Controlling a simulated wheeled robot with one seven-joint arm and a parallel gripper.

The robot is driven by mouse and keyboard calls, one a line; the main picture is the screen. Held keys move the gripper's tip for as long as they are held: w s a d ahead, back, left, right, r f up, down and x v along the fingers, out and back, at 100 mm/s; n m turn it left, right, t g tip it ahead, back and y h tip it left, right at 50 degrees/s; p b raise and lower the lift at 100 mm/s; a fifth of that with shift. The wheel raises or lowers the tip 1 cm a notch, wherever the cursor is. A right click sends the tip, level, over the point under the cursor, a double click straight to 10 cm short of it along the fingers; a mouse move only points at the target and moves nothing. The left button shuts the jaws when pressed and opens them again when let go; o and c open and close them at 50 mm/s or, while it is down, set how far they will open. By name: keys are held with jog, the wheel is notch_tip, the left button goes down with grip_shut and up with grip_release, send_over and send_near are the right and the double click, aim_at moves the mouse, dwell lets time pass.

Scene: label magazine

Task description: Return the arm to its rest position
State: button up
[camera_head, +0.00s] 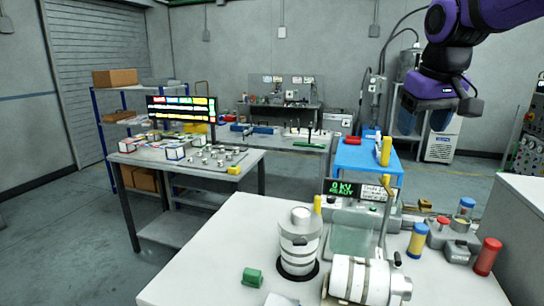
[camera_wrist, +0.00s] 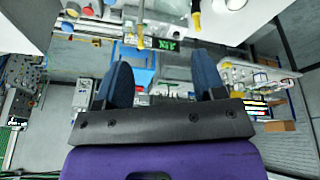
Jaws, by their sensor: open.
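My purple arm comes in at the upper right of the head view. My gripper (camera_head: 428,117) hangs in the air there, above and to the right of the white table (camera_head: 215,270) and apart from everything. In the wrist view its two dark blue fingers (camera_wrist: 163,80) stand wide apart with nothing between them. The gripper is open and empty.
On the white table stand a white banded cylinder (camera_head: 298,250), another on its side (camera_head: 362,281), a green block (camera_head: 252,277) and a green-lettered display (camera_head: 350,190). A blue table (camera_head: 368,157) stands behind. A grey workbench (camera_head: 150,160) with small parts is at left.

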jog(key=s+d+f+t, duration=0.1)
jog(key=s+f, duration=0.3)
jog(key=s, duration=0.6)
jog(key=s+d+f+m, duration=0.1)
jog(key=s+f, duration=0.2)
jog(key=s, duration=0.7)
jog(key=shift+s+f+t, duration=0.35)
jog(key=shift+f+t, duration=0.05)
jog(key=c, duration=0.3)
jog(key=shift+d, duration=0.15)
jog(key=shift+c, duration=0.4)
